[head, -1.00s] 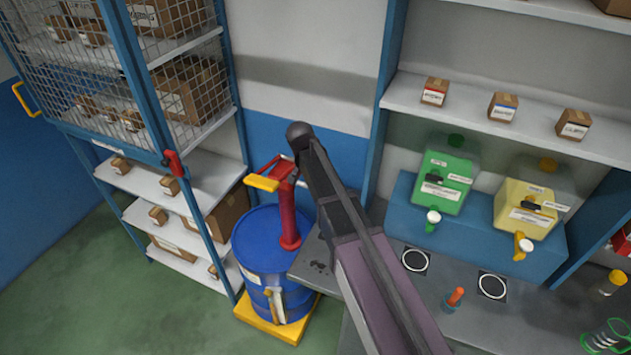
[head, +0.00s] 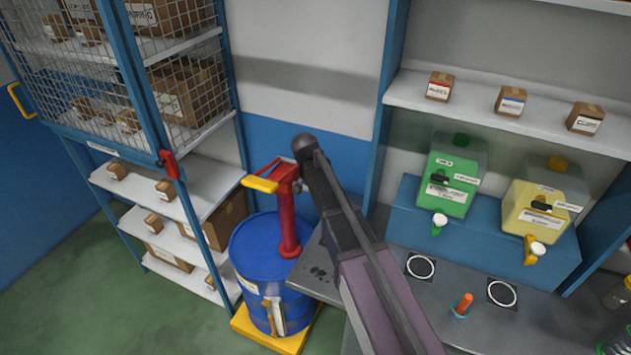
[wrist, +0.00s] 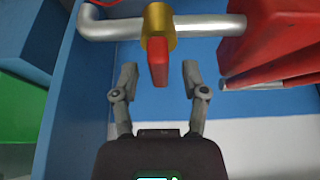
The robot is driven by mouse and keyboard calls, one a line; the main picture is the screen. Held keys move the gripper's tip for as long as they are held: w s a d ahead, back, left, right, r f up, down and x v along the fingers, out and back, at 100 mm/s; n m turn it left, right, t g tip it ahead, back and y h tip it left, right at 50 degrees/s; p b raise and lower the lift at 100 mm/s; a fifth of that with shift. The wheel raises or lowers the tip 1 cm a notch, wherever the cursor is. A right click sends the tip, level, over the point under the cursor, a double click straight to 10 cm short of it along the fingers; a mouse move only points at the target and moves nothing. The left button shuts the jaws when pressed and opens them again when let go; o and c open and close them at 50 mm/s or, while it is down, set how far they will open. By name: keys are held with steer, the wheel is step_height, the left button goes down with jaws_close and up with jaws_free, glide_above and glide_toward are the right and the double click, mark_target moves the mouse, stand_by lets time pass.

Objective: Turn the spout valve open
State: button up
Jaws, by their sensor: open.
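In the wrist view the spout is a silver pipe (wrist: 205,27) running into the red pump body (wrist: 275,40) at the right. A brass valve (wrist: 157,22) sits on it, with a red lever (wrist: 158,64) pointing down in the picture. My gripper (wrist: 160,74) is open, and the lever's end shows between its fingertips with a gap on each side. I cannot tell the depth between them. In the head view the red pump (head: 288,215) stands on a blue drum (head: 262,250). My arm crosses the view there, and the valve and gripper cannot be made out.
The drum stands on a yellow base (head: 262,335) beside a grey bench (head: 390,295). A green container (head: 450,185) and a yellow container (head: 535,210) stand on a blue stand at the right. A blue-framed shelf rack with a mesh cage (head: 195,90) is at the left.

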jaws_close()
steer(key=shift+n, duration=0.4)
steer(key=n+y, duration=0.1)
steer(key=n, duration=0.2)
steer(key=shift+y, duration=0.3)
steer(key=n+y, duration=0.1)
steer(key=n, duration=0.3)
steer(key=shift+d+y, duration=0.1)
steer(key=shift+y, duration=0.3)
steer(key=n, duration=0.2)
steer(key=n+g+y, duration=0.1)
steer(key=n, duration=0.2)
steer(key=shift+n+y, duration=0.3)
steer(key=n+g, duration=0.1)
steer(key=n, duration=0.1)
steer(key=n+y, duration=0.1)
steer(key=n, duration=0.1)
steer(key=shift+n+g, duration=0.3)
steer(key=shift+g, duration=0.1)
